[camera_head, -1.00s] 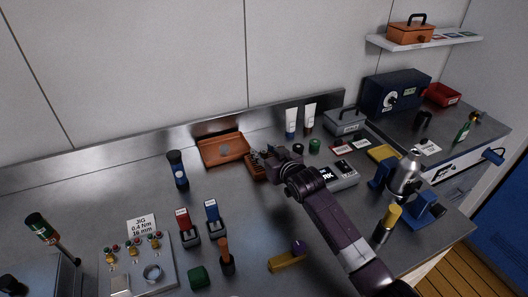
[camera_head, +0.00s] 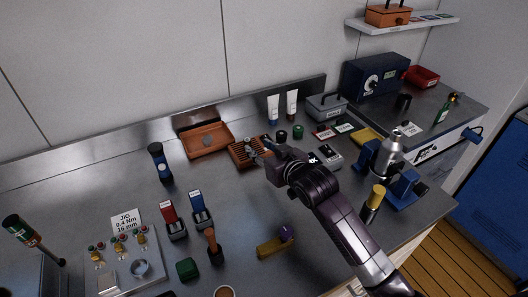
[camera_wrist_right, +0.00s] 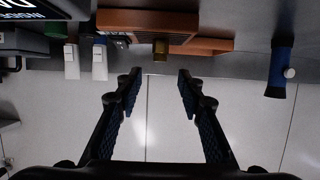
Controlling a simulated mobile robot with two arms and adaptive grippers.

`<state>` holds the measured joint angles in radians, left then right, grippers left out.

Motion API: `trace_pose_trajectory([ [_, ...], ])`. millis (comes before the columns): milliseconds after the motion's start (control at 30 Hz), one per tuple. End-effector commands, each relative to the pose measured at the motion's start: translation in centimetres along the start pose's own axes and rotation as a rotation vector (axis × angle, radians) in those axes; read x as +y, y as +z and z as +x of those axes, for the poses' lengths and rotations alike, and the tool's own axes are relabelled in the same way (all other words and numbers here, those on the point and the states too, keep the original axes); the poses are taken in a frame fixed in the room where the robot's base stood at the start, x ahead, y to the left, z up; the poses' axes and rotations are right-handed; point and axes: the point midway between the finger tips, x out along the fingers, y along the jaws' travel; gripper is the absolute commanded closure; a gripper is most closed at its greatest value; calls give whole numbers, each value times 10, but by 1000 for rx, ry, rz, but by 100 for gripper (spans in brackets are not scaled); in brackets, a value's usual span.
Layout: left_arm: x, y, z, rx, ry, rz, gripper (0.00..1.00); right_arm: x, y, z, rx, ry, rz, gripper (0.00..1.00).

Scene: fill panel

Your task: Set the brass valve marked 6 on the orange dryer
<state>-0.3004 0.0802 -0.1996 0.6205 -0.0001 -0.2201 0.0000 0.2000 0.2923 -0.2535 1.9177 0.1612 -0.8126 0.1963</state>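The orange slatted dryer (camera_head: 244,153) lies on the bench in front of the wall; its right end is near my right gripper (camera_head: 268,146). The right wrist view shows, upside down, the gripper (camera_wrist_right: 158,76) with its fingers apart and nothing between them. A small brass-coloured block (camera_wrist_right: 161,48), likely the valve, shows beyond the fingertips against the edge of the orange dryer (camera_wrist_right: 148,20). Its number is not readable, and in the head view I cannot make it out. My left gripper is not in view.
A panel (camera_head: 128,272) with several brass fittings is at front left. Bare bench lies before the dryer.

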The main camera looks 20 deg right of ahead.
Motion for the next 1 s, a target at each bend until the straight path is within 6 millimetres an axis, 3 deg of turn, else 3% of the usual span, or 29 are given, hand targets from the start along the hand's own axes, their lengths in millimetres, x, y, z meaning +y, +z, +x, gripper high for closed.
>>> trace_pose_trajectory([
  [300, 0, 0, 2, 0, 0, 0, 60, 0, 0, -22, -1, 0, -1, 65],
  [1000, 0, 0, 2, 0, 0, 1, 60, 0, 0, -22, -1, 0, 0, 65],
])
